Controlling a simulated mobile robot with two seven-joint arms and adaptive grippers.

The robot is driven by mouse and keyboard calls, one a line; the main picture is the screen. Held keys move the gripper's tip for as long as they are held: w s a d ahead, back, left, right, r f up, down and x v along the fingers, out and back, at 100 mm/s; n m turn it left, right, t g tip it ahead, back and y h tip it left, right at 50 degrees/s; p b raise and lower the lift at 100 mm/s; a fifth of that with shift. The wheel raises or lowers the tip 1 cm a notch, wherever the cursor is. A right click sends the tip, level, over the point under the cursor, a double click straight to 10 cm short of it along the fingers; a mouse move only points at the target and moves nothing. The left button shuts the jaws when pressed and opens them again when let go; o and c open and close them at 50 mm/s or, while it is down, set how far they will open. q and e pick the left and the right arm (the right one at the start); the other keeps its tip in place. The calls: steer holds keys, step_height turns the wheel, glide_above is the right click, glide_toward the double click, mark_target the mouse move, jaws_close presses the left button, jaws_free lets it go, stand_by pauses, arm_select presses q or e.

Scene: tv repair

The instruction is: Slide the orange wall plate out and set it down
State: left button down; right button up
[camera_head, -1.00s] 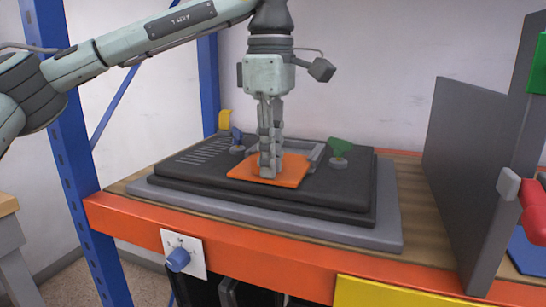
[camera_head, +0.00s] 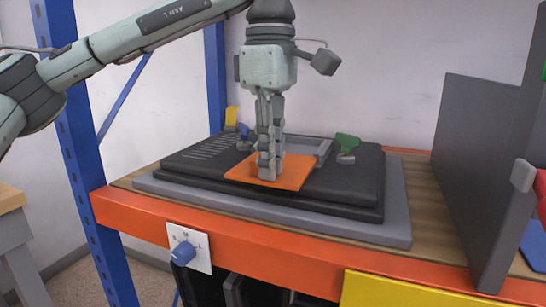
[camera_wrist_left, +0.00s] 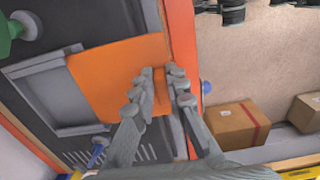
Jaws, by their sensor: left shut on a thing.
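The orange wall plate (camera_head: 294,181) lies flat on the dark TV back (camera_head: 350,185). It is shifted toward the front, and part of the grey-framed recess (camera_head: 323,150) shows behind it. In the left wrist view, the plate (camera_wrist_left: 105,70) partly overlaps the grey recess frame (camera_wrist_left: 55,95). My left gripper (camera_head: 268,172) points straight down at the plate. It is shut on the plate, with its fingers (camera_wrist_left: 162,80) on either side of a raised part that they mostly hide. My right gripper is out of view.
A green latch (camera_head: 347,143) and a blue latch (camera_head: 244,131) stand behind the plate. The TV rests on a grey mat (camera_head: 397,225) on an orange-edged shelf (camera_head: 270,258). A dark upright panel (camera_head: 480,150) stands at the right. Cardboard boxes (camera_wrist_left: 238,123) lie below.

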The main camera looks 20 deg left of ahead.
arm_select(q)
steer(key=shift+s+b, duration=0.45)
steer(key=shift+s, duration=0.85)
steer(key=s+r, duration=0.1)
steer(key=s, duration=0.1)
steer(key=s+r+p, duration=0.1)
steer(key=s+r, duration=0.1)
steer(key=shift+a, duration=0.1)
stand_by(0.5)
